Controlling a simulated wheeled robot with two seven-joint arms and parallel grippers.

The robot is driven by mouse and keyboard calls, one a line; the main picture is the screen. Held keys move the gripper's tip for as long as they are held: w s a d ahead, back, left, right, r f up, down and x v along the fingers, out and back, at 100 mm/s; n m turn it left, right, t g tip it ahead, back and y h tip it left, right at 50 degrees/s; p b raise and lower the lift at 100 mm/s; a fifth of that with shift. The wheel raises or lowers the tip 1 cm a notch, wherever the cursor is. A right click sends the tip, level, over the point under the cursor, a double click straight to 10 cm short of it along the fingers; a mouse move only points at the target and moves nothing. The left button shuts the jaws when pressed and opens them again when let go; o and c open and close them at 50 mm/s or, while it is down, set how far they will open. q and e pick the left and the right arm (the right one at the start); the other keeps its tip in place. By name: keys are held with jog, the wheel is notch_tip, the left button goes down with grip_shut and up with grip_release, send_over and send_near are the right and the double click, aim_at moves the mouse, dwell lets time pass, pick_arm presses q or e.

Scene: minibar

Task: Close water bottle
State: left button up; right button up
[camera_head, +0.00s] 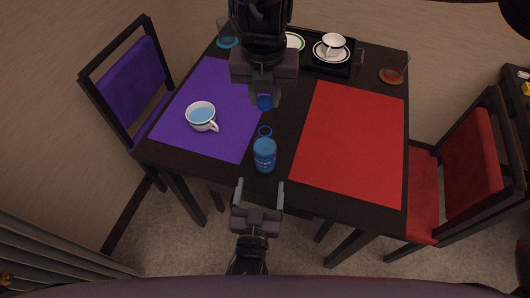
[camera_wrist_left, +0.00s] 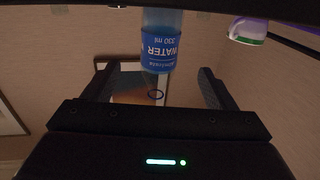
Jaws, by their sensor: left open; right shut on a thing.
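The blue water bottle (camera_head: 264,158) stands near the front edge of the dark table, in the gap between the two mats. A thin blue ring (camera_head: 265,132) shows just beyond it; I cannot tell whether it is joined to the bottle. My right gripper (camera_head: 265,99) is shut on a small blue cap (camera_head: 264,102), beyond the bottle and apart from it. My left gripper (camera_head: 260,184) is open and empty on the near side of the bottle. In the left wrist view the bottle (camera_wrist_left: 160,48) appears inverted, with its label facing me, ahead of and between the open fingers.
A cup (camera_head: 201,115) with blue liquid stands on the purple mat (camera_head: 235,98), left of the bottle. The red mat (camera_head: 350,145) is bare. A black tray (camera_head: 314,64) with a cup and saucer, and two glasses (camera_head: 226,37) (camera_head: 394,68), stand farther back.

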aim_at(265, 152)
pick_arm(q)
jog(key=w, duration=0.3)
jog(key=w+d, duration=0.1)
jog(key=w, duration=0.7)
jog(key=shift+w+d, duration=0.1)
jog(key=shift+d, duration=0.05)
jog(key=c, duration=1.5)
pick_arm(e)
jog(key=shift+f, duration=2.5)
